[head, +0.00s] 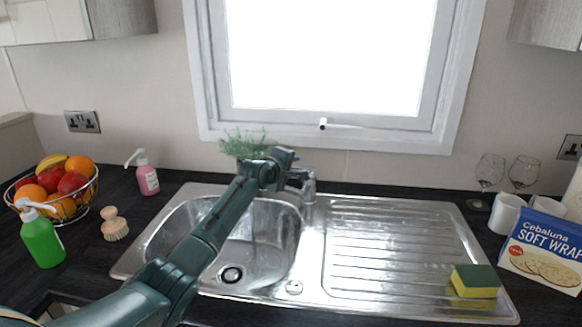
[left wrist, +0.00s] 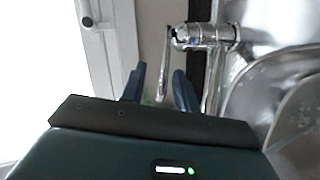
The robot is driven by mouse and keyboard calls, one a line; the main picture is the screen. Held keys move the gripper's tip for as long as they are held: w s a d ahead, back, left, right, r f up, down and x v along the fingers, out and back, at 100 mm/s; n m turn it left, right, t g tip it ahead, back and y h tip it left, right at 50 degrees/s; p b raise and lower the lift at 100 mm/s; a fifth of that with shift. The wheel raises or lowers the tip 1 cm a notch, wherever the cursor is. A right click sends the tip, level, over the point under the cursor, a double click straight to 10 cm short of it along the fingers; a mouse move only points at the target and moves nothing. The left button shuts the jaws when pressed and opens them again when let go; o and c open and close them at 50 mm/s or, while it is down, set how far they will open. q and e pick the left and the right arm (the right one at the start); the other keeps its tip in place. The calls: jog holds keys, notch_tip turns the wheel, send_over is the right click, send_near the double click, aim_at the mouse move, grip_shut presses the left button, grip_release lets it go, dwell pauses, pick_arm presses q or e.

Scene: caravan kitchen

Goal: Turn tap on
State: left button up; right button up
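The chrome tap (head: 309,188) stands behind the sink at the back edge, partly hidden by my left arm. My left gripper (head: 292,160) is just above and left of the tap in the head view. In the left wrist view the tap body (left wrist: 205,36) is beyond the fingers, and its thin lever (left wrist: 163,75) shows in the gap between them. My left gripper (left wrist: 160,88) is open, with its two dark fingers apart; I cannot tell whether either touches the lever. A faint vertical streak shows in the basin (head: 215,262); I cannot tell if it is water. My right gripper is out of view.
A green plant (head: 240,144) stands behind my left arm, below the window frame (head: 330,136). The drainer (head: 385,245) is clear except for a sponge (head: 475,281) at its front right. A soap bottle (head: 147,177) and fruit bowl (head: 70,210) stand left.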

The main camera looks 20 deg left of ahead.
pick_arm(q)
jog(key=shift+s, duration=0.1)
jog(key=v, duration=1.3)
dwell(0.3)
